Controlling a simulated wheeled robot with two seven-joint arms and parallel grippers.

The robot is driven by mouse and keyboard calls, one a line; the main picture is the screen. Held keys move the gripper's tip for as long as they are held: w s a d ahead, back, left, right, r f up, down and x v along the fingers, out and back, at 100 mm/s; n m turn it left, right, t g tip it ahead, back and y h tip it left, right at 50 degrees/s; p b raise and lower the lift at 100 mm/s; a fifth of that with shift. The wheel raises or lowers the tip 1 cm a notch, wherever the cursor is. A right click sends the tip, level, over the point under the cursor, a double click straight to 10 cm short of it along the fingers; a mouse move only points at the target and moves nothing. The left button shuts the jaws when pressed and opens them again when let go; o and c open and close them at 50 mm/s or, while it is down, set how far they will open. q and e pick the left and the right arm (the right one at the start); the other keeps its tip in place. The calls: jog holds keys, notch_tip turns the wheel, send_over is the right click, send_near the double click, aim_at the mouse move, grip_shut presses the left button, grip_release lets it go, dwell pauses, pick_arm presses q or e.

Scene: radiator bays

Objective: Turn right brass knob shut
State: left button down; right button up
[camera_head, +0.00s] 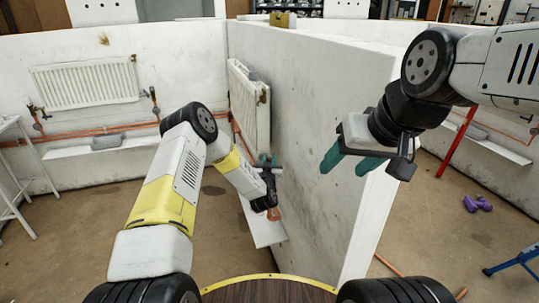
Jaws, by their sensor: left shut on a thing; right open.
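A white radiator (250,105) hangs on the near partition wall, seen at a steep angle.
The white partition (310,130) stands between two bays, its end edge close to my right gripper. A low white shelf (262,225) with an orange item (274,214) is under my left gripper. Another radiator (85,84) hangs at left. Purple dumbbells (477,204) lie on the right floor.

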pick_arm(q)
jog(key=shift+w+a+r+m+g+h, duration=0.1)
jog(key=shift+m+g+h, duration=0.2)
jog(key=shift+m+h, duration=1.1)
jog(key=shift+m+g+h, duration=0.4)
jog(key=shift+m+h, duration=0.1)
jog(key=shift+h, duration=0.6)
jog(key=shift+m+g+h, duration=0.4)
jog(key=shift+m+h, duration=0.1)
jog(key=shift+h, duration=0.6)
jog(key=c, duration=1.3)
grip_release()
jog(key=v, duration=0.8)
